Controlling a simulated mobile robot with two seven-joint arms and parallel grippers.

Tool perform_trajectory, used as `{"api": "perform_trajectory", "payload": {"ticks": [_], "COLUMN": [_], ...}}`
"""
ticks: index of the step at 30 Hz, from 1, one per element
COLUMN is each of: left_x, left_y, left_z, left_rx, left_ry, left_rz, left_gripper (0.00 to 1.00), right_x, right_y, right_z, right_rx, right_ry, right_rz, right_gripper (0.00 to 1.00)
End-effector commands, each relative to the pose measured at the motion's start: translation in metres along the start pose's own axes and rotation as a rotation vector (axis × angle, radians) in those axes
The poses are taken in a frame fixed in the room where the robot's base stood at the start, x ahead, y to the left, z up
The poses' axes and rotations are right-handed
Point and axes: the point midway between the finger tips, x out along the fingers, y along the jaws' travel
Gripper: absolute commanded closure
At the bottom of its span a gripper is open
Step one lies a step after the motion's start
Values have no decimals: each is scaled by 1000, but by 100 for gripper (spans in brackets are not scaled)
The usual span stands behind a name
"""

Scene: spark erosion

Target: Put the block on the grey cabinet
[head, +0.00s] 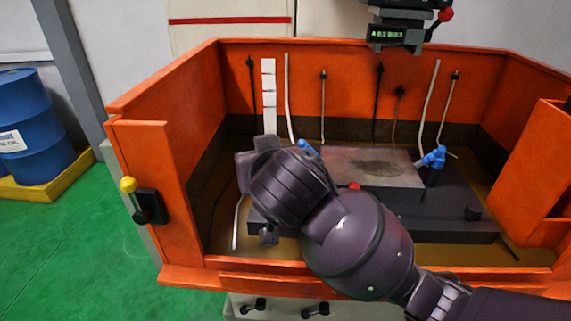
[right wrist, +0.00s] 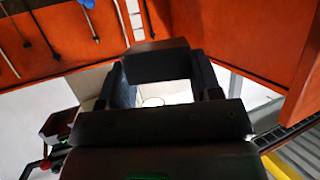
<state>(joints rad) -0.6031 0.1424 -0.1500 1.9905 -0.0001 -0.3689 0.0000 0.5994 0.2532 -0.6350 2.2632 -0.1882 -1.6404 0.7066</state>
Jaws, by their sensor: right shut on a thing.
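My right arm reaches across the orange tank in the head view, and its round dark wrist (head: 290,187) hides most of the right gripper. In the right wrist view, the right gripper (right wrist: 160,70) is shut on a dark block (right wrist: 155,65), seen between its fingertips. In the head view the block cannot be told apart from the dark wrist parts. A pale grey front with black handles (head: 316,309) shows below the tank; I cannot tell whether it is the grey cabinet. My left gripper is not in view.
The orange tank (head: 140,190) has high walls around a dark worktable (head: 455,220) with a stained plate (head: 340,157) and blue nozzles (head: 433,158). Thin hoses stand along its back wall. A dark machine head (head: 394,36) hangs above. Blue drums (head: 30,120) stand left, beside clear green floor.

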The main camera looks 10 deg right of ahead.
Motion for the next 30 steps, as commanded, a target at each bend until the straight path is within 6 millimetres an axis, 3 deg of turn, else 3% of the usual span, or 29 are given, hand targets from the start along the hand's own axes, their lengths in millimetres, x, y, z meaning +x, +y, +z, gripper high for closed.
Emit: {"api": "perform_trajectory", "payload": {"ticks": [6, 15, 30], "left_x": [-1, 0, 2], "left_y": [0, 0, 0], "left_z": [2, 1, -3], "left_rx": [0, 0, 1], "left_ry": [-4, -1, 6], "left_rz": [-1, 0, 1], "left_gripper": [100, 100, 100], "right_x": [16, 24, 26], "right_y": [-22, -31, -18], "right_z": [-8, -9, 20], "right_rx": [34, 43, -98], "right_ry": [2, 2, 1], "right_rz": [76, 105, -231], "right_gripper": [82, 82, 82]}}
